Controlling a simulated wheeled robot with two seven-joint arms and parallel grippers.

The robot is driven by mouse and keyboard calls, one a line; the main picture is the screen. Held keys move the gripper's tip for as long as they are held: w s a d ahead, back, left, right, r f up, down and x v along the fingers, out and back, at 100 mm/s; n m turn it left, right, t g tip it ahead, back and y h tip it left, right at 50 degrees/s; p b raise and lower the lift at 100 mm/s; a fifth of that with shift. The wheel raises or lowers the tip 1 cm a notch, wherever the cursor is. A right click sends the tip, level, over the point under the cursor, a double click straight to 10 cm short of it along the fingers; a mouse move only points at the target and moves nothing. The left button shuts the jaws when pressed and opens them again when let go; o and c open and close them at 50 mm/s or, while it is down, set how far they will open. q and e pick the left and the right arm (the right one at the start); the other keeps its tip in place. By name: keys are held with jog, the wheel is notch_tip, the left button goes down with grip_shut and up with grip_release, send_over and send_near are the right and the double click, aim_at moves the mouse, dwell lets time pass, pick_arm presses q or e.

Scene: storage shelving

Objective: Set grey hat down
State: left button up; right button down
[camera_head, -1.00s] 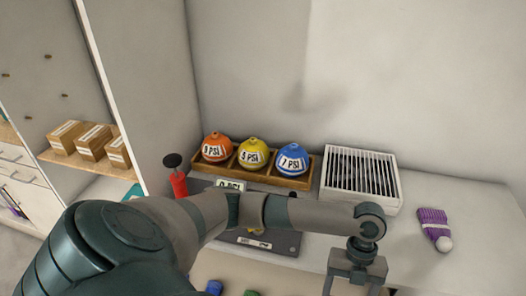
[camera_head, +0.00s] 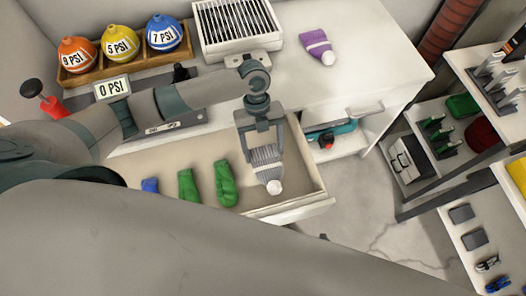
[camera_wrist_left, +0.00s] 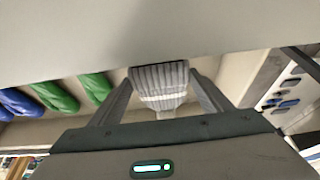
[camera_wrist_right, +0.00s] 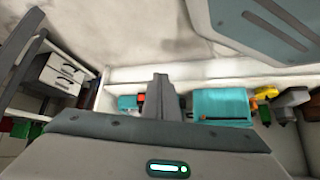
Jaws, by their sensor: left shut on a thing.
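The grey hat (camera_head: 267,168) has ribbed knit, a pale band and a white pompom. In the head view it hangs over the right end of the open drawer (camera_head: 312,205), pompom down. My left gripper (camera_head: 262,148) is shut on it from above; in the left wrist view the hat (camera_wrist_left: 158,88) sits between both fingers. I cannot tell whether the hat touches the drawer floor. In the right wrist view my right gripper (camera_wrist_right: 161,88) has its fingers together with nothing between them. It does not show in the head view.
Green hats (camera_head: 226,185) and a blue one (camera_head: 150,186) lie in the drawer left of the grey hat. A purple hat (camera_head: 317,45) lies on the counter beside a vented white box (camera_head: 238,35). Shelving (camera_head: 420,170) stands at the right. My arm covers the lower foreground.

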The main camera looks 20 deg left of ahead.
jog(key=shift+f, duration=0.15)
pick_arm(q)
jog(key=shift+f, duration=0.5)
notch_tip(320, 180, down, 2)
jog(key=shift+f, duration=0.35)
pick_arm(e)
jog(key=shift+s+d+f+g, duration=0.1)
jog(key=shift+s+f+g, duration=0.05)
jog(key=shift+s, duration=0.2)
jog(key=shift+s+d+f+g, duration=0.1)
jog(key=shift+s+g, duration=0.05)
jog(key=shift+s, duration=0.2)
pick_arm(q)
jog(key=o, duration=1)
jog(key=shift+f, duration=0.1)
jog(key=shift+o, duration=0.2)
pick_arm(e)
jog(key=shift+w+d, duration=0.1)
jog(key=shift+w, duration=0.05)
